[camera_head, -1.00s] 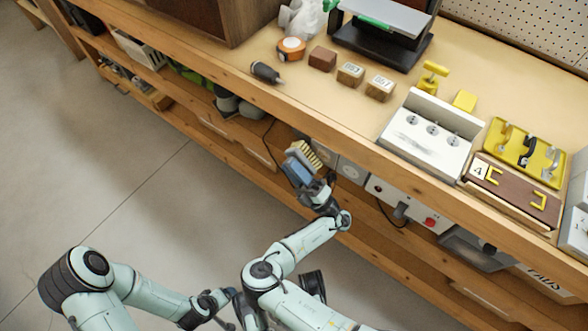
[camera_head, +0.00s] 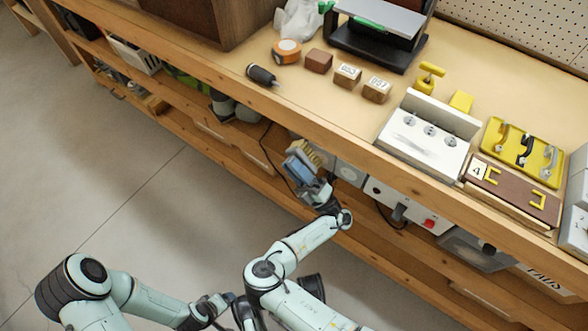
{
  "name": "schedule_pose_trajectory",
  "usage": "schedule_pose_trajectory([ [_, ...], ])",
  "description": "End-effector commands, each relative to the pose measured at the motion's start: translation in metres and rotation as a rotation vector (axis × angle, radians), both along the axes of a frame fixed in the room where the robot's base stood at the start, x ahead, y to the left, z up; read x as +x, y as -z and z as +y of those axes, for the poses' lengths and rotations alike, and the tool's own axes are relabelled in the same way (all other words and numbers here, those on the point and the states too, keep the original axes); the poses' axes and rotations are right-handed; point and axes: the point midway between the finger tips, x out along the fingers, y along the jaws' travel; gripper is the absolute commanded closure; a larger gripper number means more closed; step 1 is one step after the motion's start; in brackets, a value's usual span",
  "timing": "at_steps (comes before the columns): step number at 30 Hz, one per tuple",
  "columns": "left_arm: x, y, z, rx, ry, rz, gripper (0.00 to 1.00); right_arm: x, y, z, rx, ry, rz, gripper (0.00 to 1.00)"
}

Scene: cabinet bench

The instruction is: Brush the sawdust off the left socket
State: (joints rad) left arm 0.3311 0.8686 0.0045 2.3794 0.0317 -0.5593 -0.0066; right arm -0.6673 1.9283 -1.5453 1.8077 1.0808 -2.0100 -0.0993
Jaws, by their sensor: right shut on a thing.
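My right gripper (camera_head: 318,192) is shut on a brush (camera_head: 299,170) with a blue-grey body and tan bristles. The bristles face up and toward the bench front, just below the worktop edge. A grey socket box with a round face (camera_head: 348,172) sits under that edge, right of the brush. A second grey box, the left socket (camera_head: 325,155), shows only in part behind the brush. I cannot tell whether the bristles touch it, and sawdust on it cannot be made out. My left gripper (camera_head: 222,300) is low at the bottom of the view; its fingers are too small to read.
A control box (camera_head: 400,203) with a red button is right of the sockets. The wooden worktop (camera_head: 330,105) overhangs them and carries blocks, a white fixture (camera_head: 425,145) and a yellow-handled board (camera_head: 520,150). A cable hangs left of the brush. The floor at left is clear.

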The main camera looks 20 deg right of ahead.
Motion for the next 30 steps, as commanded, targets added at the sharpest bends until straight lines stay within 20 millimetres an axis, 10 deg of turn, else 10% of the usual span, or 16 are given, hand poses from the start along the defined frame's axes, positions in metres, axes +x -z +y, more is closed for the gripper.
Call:
schedule_pose_trajectory([
  [30, -0.001, -0.014, 0.0, 0.0, 0.0, -0.005, 0.18, -0.031, 0.001, -0.031, -0.003, 0.002, 0.0, 1.0],
])
